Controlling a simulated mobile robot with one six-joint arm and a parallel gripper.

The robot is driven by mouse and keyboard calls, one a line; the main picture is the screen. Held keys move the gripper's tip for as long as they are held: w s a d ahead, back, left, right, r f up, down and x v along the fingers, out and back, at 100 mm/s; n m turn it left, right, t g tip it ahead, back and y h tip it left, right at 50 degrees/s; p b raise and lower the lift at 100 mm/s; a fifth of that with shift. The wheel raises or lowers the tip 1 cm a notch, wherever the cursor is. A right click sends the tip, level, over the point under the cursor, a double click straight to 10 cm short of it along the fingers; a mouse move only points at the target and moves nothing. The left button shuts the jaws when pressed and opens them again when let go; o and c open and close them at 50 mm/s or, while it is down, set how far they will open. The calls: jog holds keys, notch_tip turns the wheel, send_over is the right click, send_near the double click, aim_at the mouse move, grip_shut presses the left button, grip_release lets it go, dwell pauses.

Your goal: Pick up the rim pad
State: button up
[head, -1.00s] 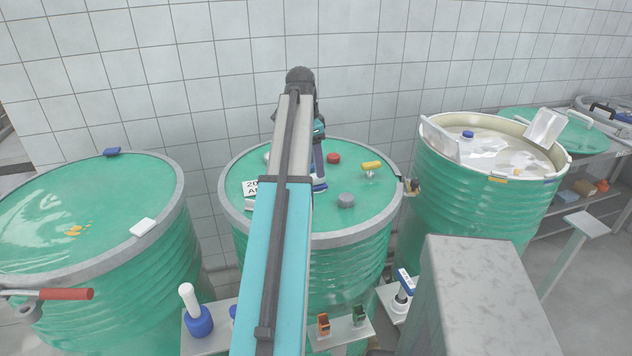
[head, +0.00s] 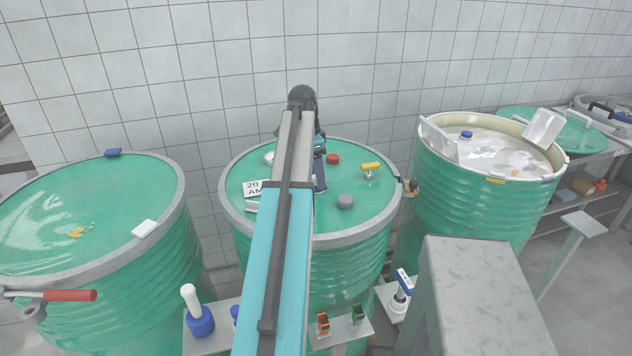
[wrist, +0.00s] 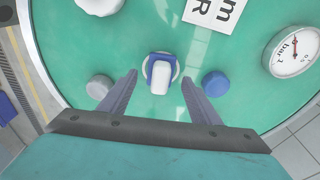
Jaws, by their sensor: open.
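A white block-like pad (head: 144,228) lies on the near right rim of the left drum, and a small blue pad (head: 113,152) sits on its far rim. I cannot tell for sure which thing is the rim pad. My gripper (head: 319,180) is over the middle drum lid, partly hidden by my arm in the head view. In the wrist view my gripper (wrist: 158,84) is open and empty. A white and blue fitting (wrist: 160,74) on the green lid shows between and beyond its fingers. I cannot tell whether they touch it.
In the wrist view a grey cap (wrist: 100,86), a blue cap (wrist: 215,83) and a pressure gauge (wrist: 295,52) surround the fitting. The middle lid also bears a red knob (head: 333,158), a grey knob (head: 345,201) and a yellow-handled valve (head: 370,168). An open drum (head: 480,200) stands right.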

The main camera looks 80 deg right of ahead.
jog(key=shift+s+f, duration=0.1)
jog(key=shift+f, duration=0.75)
jog(key=shift+c, duration=0.4)
jog(key=c, duration=1.1)
